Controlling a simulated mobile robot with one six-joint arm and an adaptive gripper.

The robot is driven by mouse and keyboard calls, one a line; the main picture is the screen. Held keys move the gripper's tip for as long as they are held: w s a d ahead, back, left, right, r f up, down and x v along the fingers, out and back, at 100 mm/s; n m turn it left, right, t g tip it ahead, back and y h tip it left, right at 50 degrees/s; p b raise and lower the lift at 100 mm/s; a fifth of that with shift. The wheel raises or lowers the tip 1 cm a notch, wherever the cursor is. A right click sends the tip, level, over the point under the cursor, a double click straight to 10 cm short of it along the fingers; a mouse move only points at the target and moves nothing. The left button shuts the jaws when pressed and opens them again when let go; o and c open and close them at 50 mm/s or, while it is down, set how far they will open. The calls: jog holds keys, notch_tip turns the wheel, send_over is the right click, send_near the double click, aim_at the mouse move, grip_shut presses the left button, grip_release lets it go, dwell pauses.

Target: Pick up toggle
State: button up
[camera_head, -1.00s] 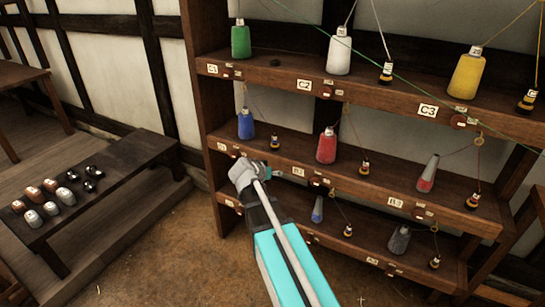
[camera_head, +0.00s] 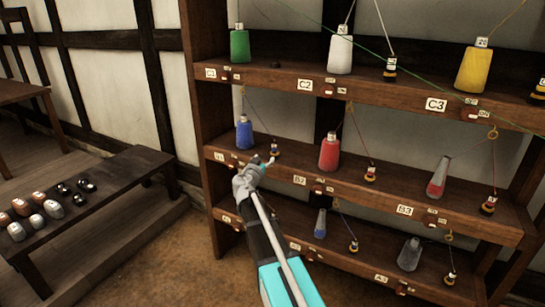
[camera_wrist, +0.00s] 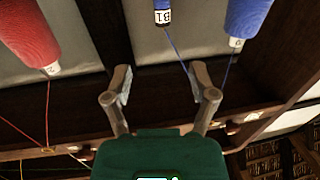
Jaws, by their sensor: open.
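A small dark piece with yellow bands (camera_head: 274,149), probably the toggle, stands on the middle shelf, right of the blue cone (camera_head: 244,134). My gripper (camera_head: 268,161) is at the front edge of that shelf, just short of the dark piece. In the wrist view my gripper (camera_wrist: 161,76) has its two fingers spread, with nothing between them but the cord behind.
The wooden rack (camera_head: 215,120) has three shelves with coloured cones, similar dark pieces and strung cords. A red cone (camera_head: 329,153) stands to the right on the same shelf. A low bench (camera_head: 120,170) at left holds several small weights. Bare floor lies between.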

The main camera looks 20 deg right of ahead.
aim_at(274, 144)
jog(key=shift+x, duration=4.3)
jog(key=shift+r+x, duration=0.2)
jog(key=shift+x, duration=2.4)
jog(key=shift+w+a, duration=0.1)
jog(key=shift+a, duration=0.05)
jog(key=shift+c, duration=0.2)
grip_shut()
